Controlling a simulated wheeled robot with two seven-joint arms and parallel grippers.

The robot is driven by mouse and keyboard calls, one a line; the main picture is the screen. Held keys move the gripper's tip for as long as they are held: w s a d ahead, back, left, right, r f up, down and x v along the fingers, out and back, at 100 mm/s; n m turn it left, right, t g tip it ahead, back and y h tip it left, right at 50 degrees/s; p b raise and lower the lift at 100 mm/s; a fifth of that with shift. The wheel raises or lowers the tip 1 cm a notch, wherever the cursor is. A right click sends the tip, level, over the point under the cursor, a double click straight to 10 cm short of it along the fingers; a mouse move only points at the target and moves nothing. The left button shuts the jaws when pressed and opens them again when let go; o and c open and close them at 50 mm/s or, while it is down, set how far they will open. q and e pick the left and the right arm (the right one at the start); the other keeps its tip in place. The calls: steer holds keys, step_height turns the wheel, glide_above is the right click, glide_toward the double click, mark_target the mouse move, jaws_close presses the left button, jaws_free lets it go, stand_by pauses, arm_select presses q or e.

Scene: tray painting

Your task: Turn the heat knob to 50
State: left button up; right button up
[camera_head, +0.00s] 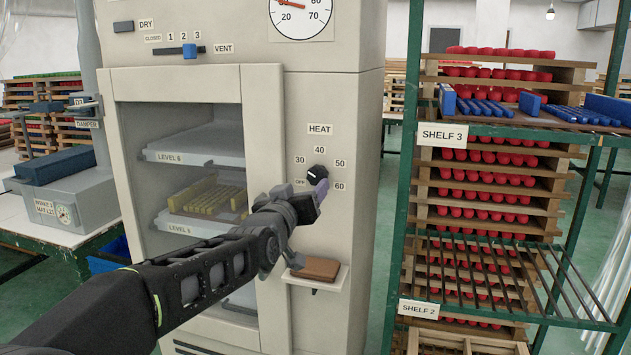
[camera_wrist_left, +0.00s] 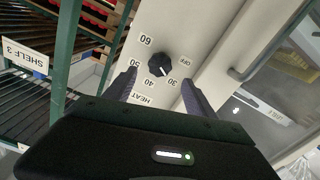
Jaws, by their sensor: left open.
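The heat knob (camera_head: 316,173) is a round black dial on the front of the cream cabinet, ringed by the labels OFF, 30, 40, 50 and 60. It also shows in the left wrist view (camera_wrist_left: 159,64), where its pale pointer mark seems to face about 30. My left gripper (camera_head: 316,193) is in front of the panel, just below and right of the knob in the head view. In the left wrist view its open fingers (camera_wrist_left: 161,90) point at the panel, one toward each side of the knob. Nothing is between them. The right gripper is not in view.
The cabinet's glass door (camera_head: 190,150) with its handle is left of the knob. A small ledge holding a brown block (camera_head: 316,268) sits below my wrist.

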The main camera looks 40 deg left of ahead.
mark_target(316, 178)
arm_select(q)
steer(key=p+x, duration=0.1)
steer(key=x, duration=0.6)
steer(key=shift+w+a+p, duration=0.15)
steer(key=shift+w+p, duration=0.25)
steer(key=shift+c, duration=0.4)
steer(key=c, duration=1.3)
